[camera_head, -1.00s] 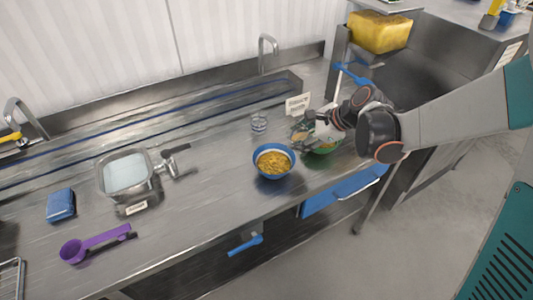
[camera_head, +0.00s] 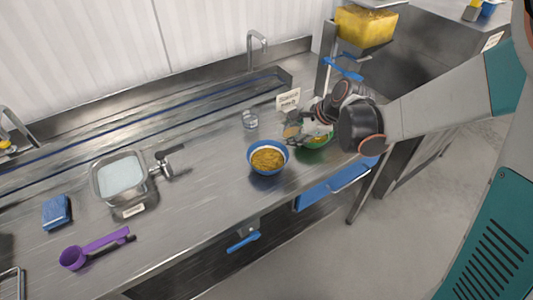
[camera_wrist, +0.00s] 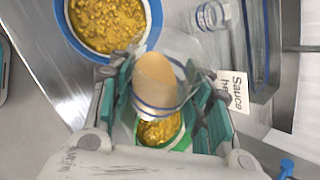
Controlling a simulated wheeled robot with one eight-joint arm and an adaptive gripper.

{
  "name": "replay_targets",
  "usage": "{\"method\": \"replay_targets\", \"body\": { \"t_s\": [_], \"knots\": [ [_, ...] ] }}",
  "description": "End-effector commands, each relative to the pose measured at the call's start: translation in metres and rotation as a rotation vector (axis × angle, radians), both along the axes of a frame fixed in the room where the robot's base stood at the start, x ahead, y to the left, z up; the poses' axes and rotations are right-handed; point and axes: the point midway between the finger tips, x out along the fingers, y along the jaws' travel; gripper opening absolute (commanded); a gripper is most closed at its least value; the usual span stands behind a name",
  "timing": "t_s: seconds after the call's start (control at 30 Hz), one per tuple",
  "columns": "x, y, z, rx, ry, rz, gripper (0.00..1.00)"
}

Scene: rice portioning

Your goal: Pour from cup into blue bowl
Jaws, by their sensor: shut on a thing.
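The blue bowl (camera_head: 284,168) holds yellow-brown food and stands near the counter's front edge. It also shows at the upper left of the wrist view (camera_wrist: 153,20). My gripper (camera_head: 302,130) is right of it in the head view, over the green bowl. In the wrist view my gripper (camera_wrist: 165,95) is shut on a clear cup (camera_wrist: 157,104) with blue bands. A tan mass shows in the cup. The green bowl (camera_head: 327,143), with yellow food, lies beneath the cup and is partly hidden by my gripper; its rim also shows in the wrist view (camera_wrist: 183,140).
A clear glass (camera_head: 250,120) and a small sign (camera_head: 288,98) stand behind the bowls. A metal pan (camera_head: 98,184), blue sponge (camera_head: 56,211) and purple scoop (camera_head: 90,249) are at left. The counter between pan and blue bowl is mostly clear.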

Motion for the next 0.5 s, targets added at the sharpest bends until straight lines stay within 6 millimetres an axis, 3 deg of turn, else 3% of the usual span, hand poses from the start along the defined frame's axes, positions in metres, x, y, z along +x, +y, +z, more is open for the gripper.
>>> {"method": "replay_targets", "body": {
  "t_s": [0.5],
  "knots": [
    [-0.0006, -0.0073, -0.0034, -0.062, -0.032, -0.001, 0.16]
  ]
}}
